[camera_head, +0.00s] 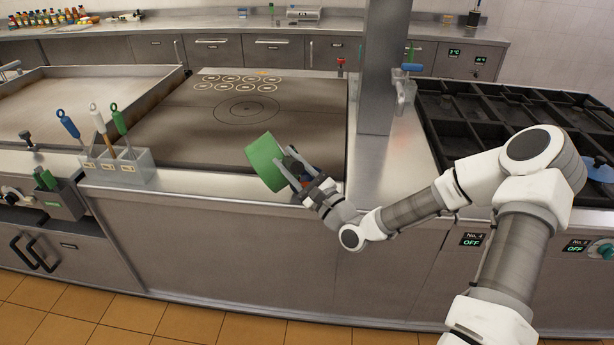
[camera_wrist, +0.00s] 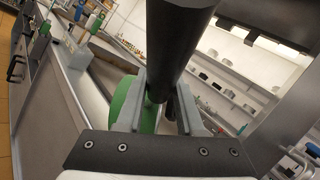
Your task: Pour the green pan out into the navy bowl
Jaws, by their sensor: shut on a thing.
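The green pan (camera_head: 264,162) is held tilted steeply on its side over the front edge of the flat cooktop in the head view. My gripper (camera_head: 297,170) is just right of it and shut on its handle. In the wrist view, the dark handle runs between the fingers of my gripper (camera_wrist: 162,105), and part of the green pan (camera_wrist: 122,102) shows behind them. The inside of the pan and any contents cannot be made out. I cannot make out a navy bowl in either view.
The flat cooktop (camera_head: 190,130) is clear behind the pan. A holder (camera_head: 125,165) with several utensils stands to the left. A grey column (camera_head: 382,70) rises to the right, beside black burner grates (camera_head: 470,110). A blue object (camera_head: 598,169) sits at the right edge.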

